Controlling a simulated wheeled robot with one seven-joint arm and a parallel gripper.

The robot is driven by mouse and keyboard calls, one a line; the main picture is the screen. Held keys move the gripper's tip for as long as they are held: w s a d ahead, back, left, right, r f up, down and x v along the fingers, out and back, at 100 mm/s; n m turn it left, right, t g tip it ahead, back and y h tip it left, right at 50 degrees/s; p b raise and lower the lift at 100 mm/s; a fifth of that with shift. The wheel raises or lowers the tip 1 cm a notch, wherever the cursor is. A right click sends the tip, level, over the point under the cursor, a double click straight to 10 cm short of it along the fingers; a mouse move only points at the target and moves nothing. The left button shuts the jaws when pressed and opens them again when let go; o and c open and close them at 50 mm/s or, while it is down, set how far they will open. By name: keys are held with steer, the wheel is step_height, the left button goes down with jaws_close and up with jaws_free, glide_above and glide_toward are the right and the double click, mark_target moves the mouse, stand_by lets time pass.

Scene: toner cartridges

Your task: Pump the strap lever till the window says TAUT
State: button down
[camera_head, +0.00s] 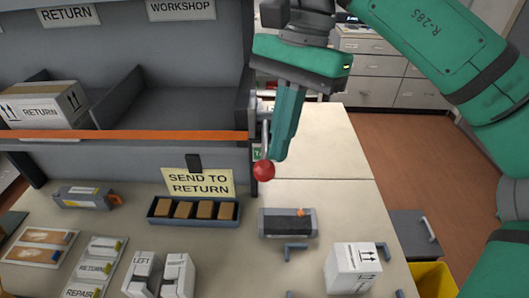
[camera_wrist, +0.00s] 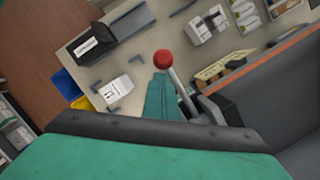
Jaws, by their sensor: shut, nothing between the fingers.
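The strap lever is a thin metal rod with a red ball (camera_head: 264,170) at its lower end, on the right side of the dark shelf unit. The orange strap (camera_head: 130,134) runs across the shelf front towards it. My gripper (camera_head: 279,157) is shut and empty, its teal fingers pointing down just right of the rod and ball. In the wrist view the red ball (camera_wrist: 164,60) shows just beyond my fingertips (camera_wrist: 160,82); I cannot tell whether they touch. A small greenish window (camera_head: 257,153) shows behind the lever, partly hidden; its word is unreadable.
A white RETURN box (camera_head: 45,104) sits in the left bay behind the strap. On the table are a blue tray (camera_head: 160,219) of brown blocks, a dark cartridge (camera_head: 287,223) and a white carton (camera_head: 352,268). Bare table lies right of the lever.

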steer(key=shift+r, duration=0.1)
steer(key=v, duration=0.7)
steer(key=shift+r, duration=0.15)
steer(key=shift+w, duration=0.15)
stand_by(1.6)
